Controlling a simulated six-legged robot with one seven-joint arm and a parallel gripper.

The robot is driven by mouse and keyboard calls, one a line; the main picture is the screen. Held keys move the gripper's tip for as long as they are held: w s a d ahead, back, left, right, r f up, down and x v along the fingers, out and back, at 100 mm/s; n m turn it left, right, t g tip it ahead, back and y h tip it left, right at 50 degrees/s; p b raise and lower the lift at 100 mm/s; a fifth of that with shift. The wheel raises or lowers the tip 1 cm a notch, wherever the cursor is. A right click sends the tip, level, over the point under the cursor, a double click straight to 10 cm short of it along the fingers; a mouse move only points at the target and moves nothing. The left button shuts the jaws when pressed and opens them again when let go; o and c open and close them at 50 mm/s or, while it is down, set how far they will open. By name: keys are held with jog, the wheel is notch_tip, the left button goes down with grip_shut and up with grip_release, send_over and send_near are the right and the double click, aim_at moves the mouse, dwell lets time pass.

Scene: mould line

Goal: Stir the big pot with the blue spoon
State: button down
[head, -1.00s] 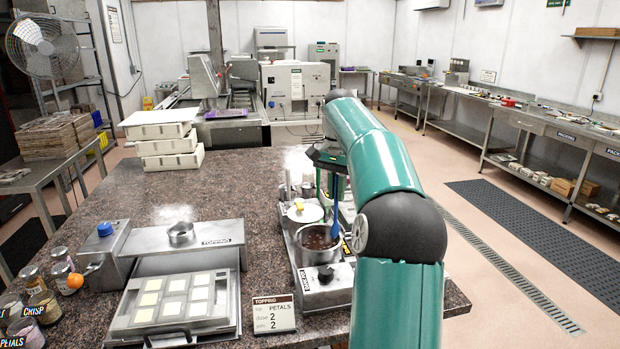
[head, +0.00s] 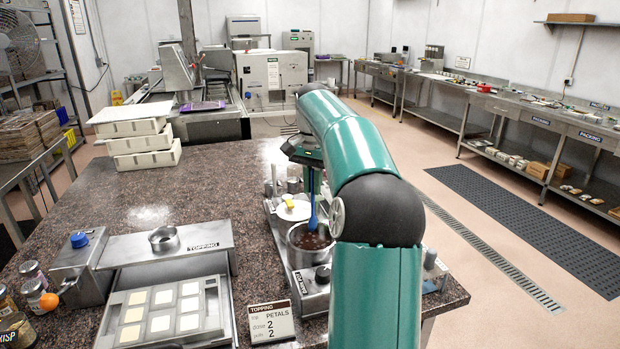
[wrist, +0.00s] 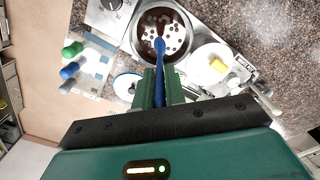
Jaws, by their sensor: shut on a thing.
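The blue spoon (head: 313,212) hangs upright, with its lower end at the brown contents of the big pot (head: 298,248). My gripper (head: 312,168) is above the pot and shut on the spoon's upper part. In the wrist view, the green fingers of my gripper (wrist: 159,88) clasp the handle, and the blue spoon (wrist: 159,47) reaches into the big pot (wrist: 138,42). Pale round pieces lie on the dark brown contents. I cannot tell how deep the spoon tip is. My arm hides part of the pot's right side in the head view.
A white lid with a yellow knob (head: 293,210) sits close behind the pot. A topping sign (head: 271,321) and a tray of pale squares (head: 165,309) are to the left. Stacked white crates (head: 140,146) stand farther back. Green and blue knobbed items (wrist: 71,60) lie beside the pot.

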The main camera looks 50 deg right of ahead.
aim_at(311, 218)
jog(key=shift+w+f, duration=0.2)
jog(key=shift+f, duration=0.65)
jog(key=shift+s+f, duration=0.2)
jog(key=shift+f, duration=0.3)
jog(key=shift+w+f, duration=0.15)
jog(key=shift+f, duration=3.3)
